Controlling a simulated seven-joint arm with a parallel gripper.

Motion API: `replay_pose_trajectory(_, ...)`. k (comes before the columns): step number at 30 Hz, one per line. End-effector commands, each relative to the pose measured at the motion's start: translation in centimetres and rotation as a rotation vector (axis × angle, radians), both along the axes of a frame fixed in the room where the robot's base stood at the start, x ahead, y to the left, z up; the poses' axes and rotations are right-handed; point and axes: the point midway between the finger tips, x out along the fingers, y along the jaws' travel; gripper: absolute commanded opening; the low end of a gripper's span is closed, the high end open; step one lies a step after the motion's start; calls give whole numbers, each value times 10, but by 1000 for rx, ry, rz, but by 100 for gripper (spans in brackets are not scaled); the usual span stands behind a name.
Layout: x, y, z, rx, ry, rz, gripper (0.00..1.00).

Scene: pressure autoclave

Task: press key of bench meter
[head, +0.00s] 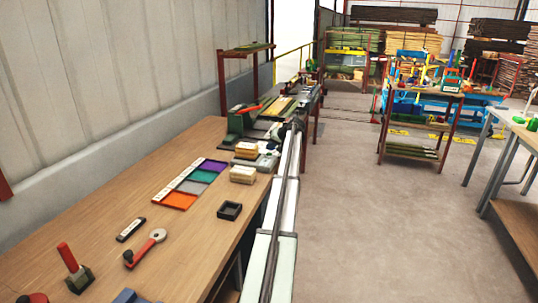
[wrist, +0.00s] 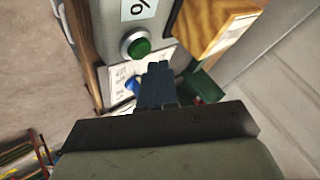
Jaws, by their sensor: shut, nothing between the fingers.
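The bench meter (wrist: 108,25) fills the top middle of the wrist view as a grey housing with a white label. A round green key (wrist: 136,45) in a pale ring sits on its face. A blue key (wrist: 132,85) sits lower on a white printed panel, partly hidden by the fingers. My gripper (wrist: 157,68) is shut and empty, its blue fingers side by side, their tips below and right of the green key in the picture. I cannot tell whether they touch the panel. In the head view my arm reaches to the far end of the bench, where the gripper is too small to make out.
A wooden block (wrist: 215,28) lies right of the meter in the wrist view, with a green object (wrist: 207,88) below it. On the bench (head: 105,190) are coloured trays (head: 178,200), a black tray (head: 230,211) and a red-handled tool (head: 145,248). Bare wood lies between them.

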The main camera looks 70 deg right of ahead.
Motion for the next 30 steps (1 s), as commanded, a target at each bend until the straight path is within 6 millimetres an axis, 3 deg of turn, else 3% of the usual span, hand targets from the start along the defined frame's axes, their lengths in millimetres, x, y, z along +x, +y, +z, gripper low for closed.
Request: replay_pose_trajectory(30,0,0,-9,0,0,0,0)
